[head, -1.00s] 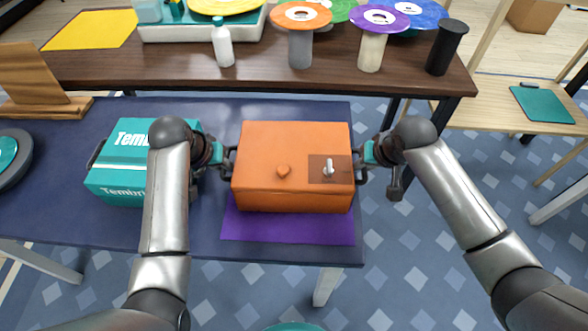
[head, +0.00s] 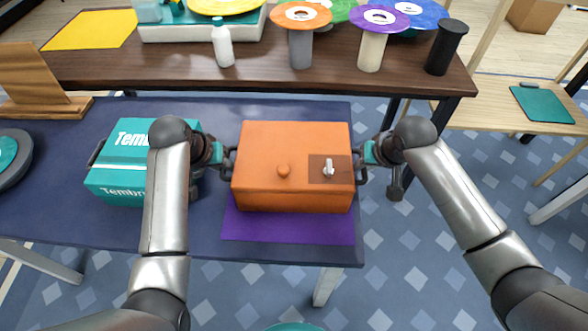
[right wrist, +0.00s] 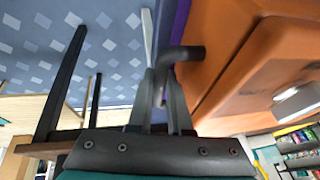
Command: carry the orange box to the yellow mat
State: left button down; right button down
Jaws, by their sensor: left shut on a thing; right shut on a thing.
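The orange box (head: 292,195) sits over a purple mat (head: 290,230) near the right end of the dark blue table. I cannot tell for sure whether it rests on the mat or is held just above it. My left gripper (head: 229,160) is shut on the handle at the box's left side. My right gripper (head: 361,165) is shut on the handle at its right side. In the right wrist view, the right fingers (right wrist: 165,95) close around a dark handle (right wrist: 182,54) beside the box wall (right wrist: 215,50). The yellow mat (head: 90,30) lies on the brown table at the far left.
A teal box (head: 120,185) stands left of the orange box, behind my left arm. A wooden stand (head: 32,85) is farther left. The brown table (head: 130,68) behind holds a white bottle (head: 222,45), a black cylinder (head: 446,48) and several spools. Open floor lies to the right.

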pick_arm(q)
jog(key=shift+w+r, duration=0.1)
jog(key=shift+r, duration=0.05)
pick_arm(e)
jog(key=shift+w+r, duration=0.1)
jog(key=shift+r, duration=0.05)
pick_arm(q)
jog(key=shift+r, duration=0.1)
pick_arm(e)
jog(key=shift+r, duration=0.1)
